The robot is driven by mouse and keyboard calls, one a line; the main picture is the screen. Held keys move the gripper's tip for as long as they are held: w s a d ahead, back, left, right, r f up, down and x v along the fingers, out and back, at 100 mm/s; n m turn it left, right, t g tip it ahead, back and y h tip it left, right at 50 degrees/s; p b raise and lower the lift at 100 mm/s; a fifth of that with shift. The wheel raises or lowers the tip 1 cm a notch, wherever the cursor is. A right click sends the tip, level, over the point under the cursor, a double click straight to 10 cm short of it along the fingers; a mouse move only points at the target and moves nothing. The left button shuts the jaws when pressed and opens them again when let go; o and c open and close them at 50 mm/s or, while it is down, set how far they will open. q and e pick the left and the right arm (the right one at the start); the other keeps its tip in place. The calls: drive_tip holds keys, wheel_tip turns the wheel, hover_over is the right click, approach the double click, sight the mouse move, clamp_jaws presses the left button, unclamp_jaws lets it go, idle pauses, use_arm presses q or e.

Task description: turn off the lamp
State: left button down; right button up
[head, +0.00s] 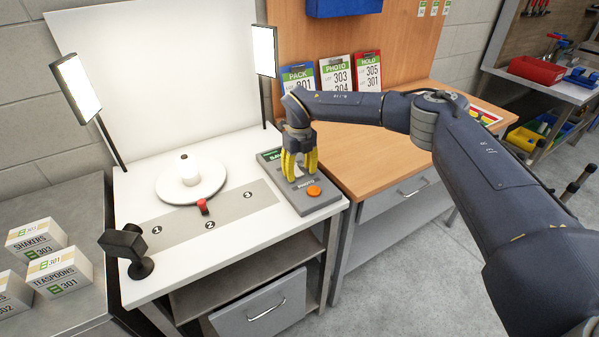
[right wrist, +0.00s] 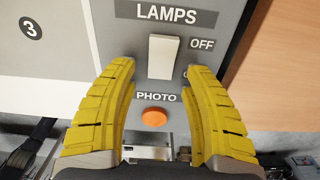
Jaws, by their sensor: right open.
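Two lamp panels, the left lamp (head: 75,87) and the right lamp (head: 264,51), stand on posts at the photo table and look bright white. A grey control box (head: 322,204) sits at the table's right edge. In the right wrist view, its white rocker switch (right wrist: 163,57) lies under the label LAMPS, with OFF beside its upper end; the lower label is partly hidden by a finger. My right gripper (head: 300,166) is open above the box, its yellow fingers (right wrist: 158,98) on either side of the switch's lower part. Contact cannot be told. My left gripper is out of view.
An orange PHOTO button (head: 314,190) is close to the fingers on the same box. A wooden bench (head: 375,155) adjoins at right.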

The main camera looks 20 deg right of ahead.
drive_tip(key=shift+f, duration=0.3)
drive_tip(key=shift+c, duration=0.6)
clamp_jaws()
